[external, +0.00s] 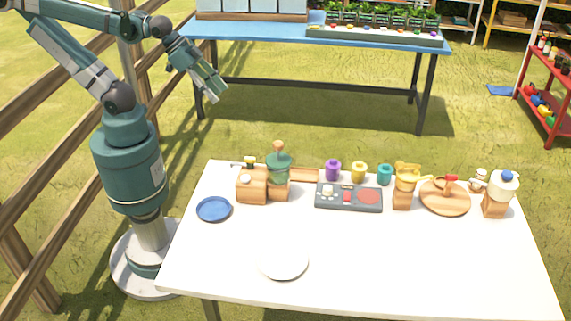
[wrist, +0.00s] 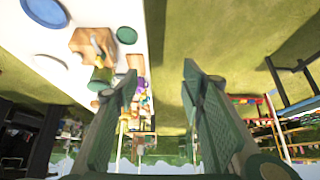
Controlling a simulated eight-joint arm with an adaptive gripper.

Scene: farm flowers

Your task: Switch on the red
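A dark grey control panel (external: 334,205) lies near the back middle of the white table in the external view. It carries a small red switch (external: 347,197), a round red disc (external: 369,196) and a pale knob (external: 328,191). Whether the switch is on or off is too small to tell. My gripper (external: 214,88) hangs in the air to the upper left of the table, well apart from the panel. In the wrist view its two fingers stand apart with nothing between them (wrist: 160,82). I cannot make out the panel in the wrist view.
The white table (external: 400,260) is clear at the front except for a white plate (external: 284,263). A blue plate (external: 213,209) lies left. A green-topped bottle (external: 279,172) on wood, coloured jars (external: 358,172), a yellow figure (external: 406,177) and a wooden board (external: 443,207) surround the panel.

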